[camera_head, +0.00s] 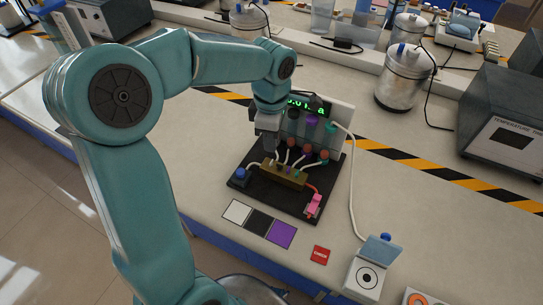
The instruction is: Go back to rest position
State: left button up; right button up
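My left arm comes in from the left and bends down over the bench. Its gripper (267,140) points down at the back left part of a black board (240,182). The fingers are small and partly lost against the board's parts, so I cannot tell whether they are open or shut, or whether they touch anything. The board carries a brass-coloured block (284,176), several coloured plugs with white leads, a blue knob (241,173) and a pink clip (313,204). A meter with green digits (305,104) stands behind, partly hidden by my arm. My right gripper does not show.
White, black and purple squares (282,235) and a red tag (320,255) lie in front of the board. A white device (366,278) stands at the front right. A metal canister (403,80) and a dark grey temperature unit (505,125) stand behind striped tape (450,176).

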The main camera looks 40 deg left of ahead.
pick_arm(q)
jog(key=shift+r+p, duration=0.45)
jog(key=shift+r, duration=0.45)
